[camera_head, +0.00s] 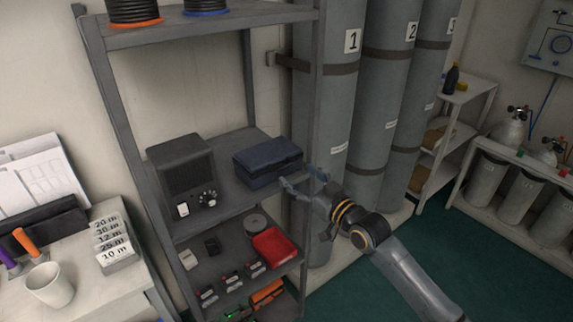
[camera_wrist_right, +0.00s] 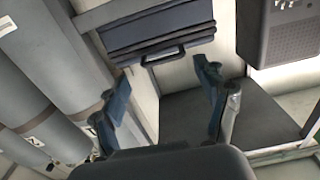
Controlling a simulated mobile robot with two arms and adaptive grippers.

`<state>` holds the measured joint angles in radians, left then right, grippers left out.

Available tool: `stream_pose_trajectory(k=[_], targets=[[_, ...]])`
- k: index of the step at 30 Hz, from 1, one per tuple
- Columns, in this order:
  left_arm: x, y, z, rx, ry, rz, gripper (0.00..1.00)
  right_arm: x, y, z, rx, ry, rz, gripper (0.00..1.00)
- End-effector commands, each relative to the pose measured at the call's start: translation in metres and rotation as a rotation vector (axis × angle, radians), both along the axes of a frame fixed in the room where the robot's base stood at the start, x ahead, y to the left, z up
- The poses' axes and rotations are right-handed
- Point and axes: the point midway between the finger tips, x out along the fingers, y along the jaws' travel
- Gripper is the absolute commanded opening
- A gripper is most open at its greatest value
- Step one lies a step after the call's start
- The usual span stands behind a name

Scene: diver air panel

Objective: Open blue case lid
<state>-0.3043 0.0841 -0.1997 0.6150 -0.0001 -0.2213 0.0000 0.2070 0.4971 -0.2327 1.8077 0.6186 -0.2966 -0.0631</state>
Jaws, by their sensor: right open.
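The blue case (camera_head: 268,160) sits shut on the middle shelf of the grey rack. In the right wrist view the case (camera_wrist_right: 155,28) shows at the top, with its handle (camera_wrist_right: 163,56) on the near side. My right gripper (camera_head: 302,183) is open and empty, just right of the case's front corner in the head view. In the wrist view the two fingers of my right gripper (camera_wrist_right: 163,90) are spread wide, below the handle and apart from it. My left gripper is not in view.
A dark speaker box (camera_head: 181,170) stands left of the case on the same shelf. A red tray (camera_head: 273,248) and small items lie on the shelf below. A rack post (camera_head: 313,100) and tall grey cylinders (camera_head: 338,110) stand close by on the right.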

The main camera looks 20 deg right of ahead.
Motion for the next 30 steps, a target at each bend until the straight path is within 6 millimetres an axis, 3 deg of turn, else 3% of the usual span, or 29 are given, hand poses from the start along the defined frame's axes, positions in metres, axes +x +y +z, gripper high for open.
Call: stream_pose_trajectory(k=[3,9,21,23,30], targets=[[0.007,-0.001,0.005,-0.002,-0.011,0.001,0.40,0.024,0.008,0.002,0.001,-0.001,0.000,0.74],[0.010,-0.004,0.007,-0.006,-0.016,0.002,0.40,0.048,0.017,0.001,0.000,-0.001,0.000,0.74],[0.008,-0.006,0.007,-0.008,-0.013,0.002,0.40,0.055,0.021,0.000,-0.001,0.000,0.000,0.74],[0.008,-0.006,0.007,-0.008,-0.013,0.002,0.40,0.055,0.021,0.000,-0.001,0.000,0.000,0.66],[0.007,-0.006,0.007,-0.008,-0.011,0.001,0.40,0.055,0.020,0.000,-0.001,0.000,-0.001,0.17]])
